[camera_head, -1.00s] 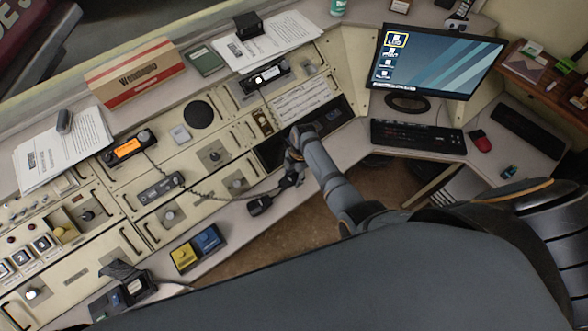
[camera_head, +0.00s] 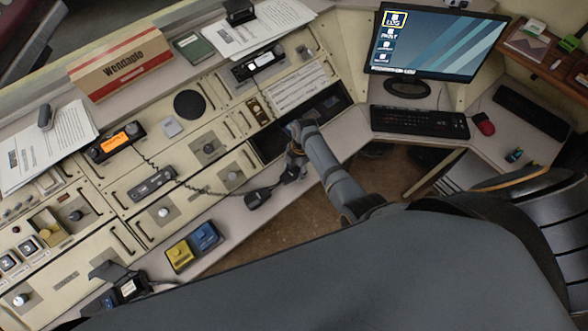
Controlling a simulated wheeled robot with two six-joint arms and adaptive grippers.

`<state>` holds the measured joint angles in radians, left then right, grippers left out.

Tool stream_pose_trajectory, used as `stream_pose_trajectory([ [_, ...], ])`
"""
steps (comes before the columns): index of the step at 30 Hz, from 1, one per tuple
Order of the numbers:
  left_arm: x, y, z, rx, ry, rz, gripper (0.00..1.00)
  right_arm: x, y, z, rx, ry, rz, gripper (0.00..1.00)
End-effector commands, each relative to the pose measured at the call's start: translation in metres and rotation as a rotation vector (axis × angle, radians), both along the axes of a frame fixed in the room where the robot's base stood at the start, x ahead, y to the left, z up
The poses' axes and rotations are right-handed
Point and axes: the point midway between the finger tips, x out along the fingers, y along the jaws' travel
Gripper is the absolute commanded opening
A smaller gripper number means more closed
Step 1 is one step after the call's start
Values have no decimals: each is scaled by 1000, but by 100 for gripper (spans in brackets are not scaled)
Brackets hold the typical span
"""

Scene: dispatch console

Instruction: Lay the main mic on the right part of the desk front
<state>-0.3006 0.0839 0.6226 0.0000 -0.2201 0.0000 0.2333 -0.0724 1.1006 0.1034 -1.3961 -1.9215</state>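The main mic (camera_head: 257,198) is a small black hand mic at the desk front, left of the chair gap. A coiled black cord runs from it toward the radio with the orange display (camera_head: 117,140). My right gripper (camera_head: 289,175) points down just to the right of the mic, over the front edge of the console. Its fingers are small and dark against the dark parts there, so I cannot tell whether they are shut or touch the mic or its cord. My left gripper is not in view.
A yellow and blue box pair (camera_head: 194,246) sits on the desk front (camera_head: 225,222) to the left. A black device (camera_head: 128,288) stands further left. A keyboard (camera_head: 419,122), red mouse (camera_head: 483,124) and monitor (camera_head: 437,45) are on the right desk. Bare desk lies right of my gripper.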

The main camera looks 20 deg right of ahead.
Motion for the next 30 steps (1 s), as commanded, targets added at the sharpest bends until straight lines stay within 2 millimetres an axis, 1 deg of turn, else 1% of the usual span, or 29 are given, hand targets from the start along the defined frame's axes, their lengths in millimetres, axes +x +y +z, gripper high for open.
stream_pose_trajectory([
  [1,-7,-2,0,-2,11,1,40,0,0,1,0,-1,0,67],
  [3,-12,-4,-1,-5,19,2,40,0,0,1,0,-1,0,75],
  [4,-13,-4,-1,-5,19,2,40,0,0,1,0,-1,0,75],
  [11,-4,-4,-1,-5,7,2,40,0,0,1,0,-1,0,75],
  [15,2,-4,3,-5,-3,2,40,2,-1,11,0,-4,-1,75],
  [17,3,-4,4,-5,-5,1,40,3,-3,21,0,-5,-1,75],
  [24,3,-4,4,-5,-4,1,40,7,-13,78,-1,-7,-1,75],
  [27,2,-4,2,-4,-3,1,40,7,-17,98,0,-5,0,75],
  [30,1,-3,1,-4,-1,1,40,8,-19,112,0,-3,-1,75],
])
